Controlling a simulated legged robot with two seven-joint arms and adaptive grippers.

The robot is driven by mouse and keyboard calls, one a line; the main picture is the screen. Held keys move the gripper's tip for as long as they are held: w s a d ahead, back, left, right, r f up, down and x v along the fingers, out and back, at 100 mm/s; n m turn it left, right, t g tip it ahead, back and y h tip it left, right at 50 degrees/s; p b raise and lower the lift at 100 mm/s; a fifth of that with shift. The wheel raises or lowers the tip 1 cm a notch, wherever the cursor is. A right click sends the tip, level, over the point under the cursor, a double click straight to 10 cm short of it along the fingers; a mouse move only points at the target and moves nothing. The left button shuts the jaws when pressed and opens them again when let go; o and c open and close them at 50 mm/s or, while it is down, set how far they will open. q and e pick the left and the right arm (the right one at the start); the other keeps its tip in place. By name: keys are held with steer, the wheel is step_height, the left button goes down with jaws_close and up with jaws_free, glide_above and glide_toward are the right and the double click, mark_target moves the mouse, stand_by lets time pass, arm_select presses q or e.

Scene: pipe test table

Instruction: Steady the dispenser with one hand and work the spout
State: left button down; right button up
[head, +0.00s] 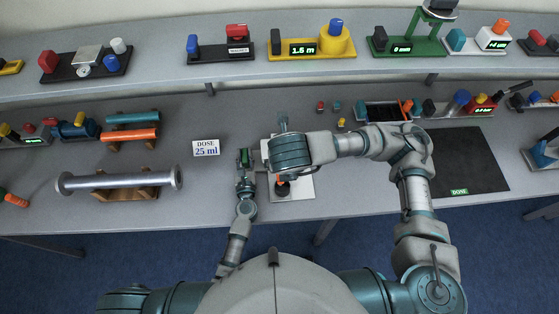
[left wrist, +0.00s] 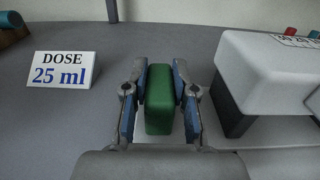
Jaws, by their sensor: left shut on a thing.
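A green block (left wrist: 158,100) stands between the fingers of my left gripper (left wrist: 160,78), which is shut on it. In the head view the left gripper (head: 245,160) is at the left side of the dispenser. The dispenser's white body (left wrist: 268,68) shows on a dark support at the right of the left wrist view. In the head view its pale base plate (head: 303,188) shows under my right arm. My right gripper (head: 290,152) is over the dispenser; its fingers are hidden, and it covers most of the dispenser and the spout.
A card (head: 206,148) reading "DOSE 25 ml" stands left of the dispenser. A grey pipe (head: 118,181) rests on wooden supports at left. Several devices fill the shelf behind. Bare table lies around the card.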

arm_select(q)
steer(key=c, duration=0.8)
jaws_free()
steer(key=shift+c, duration=0.2)
steer(key=shift+s, duration=0.1)
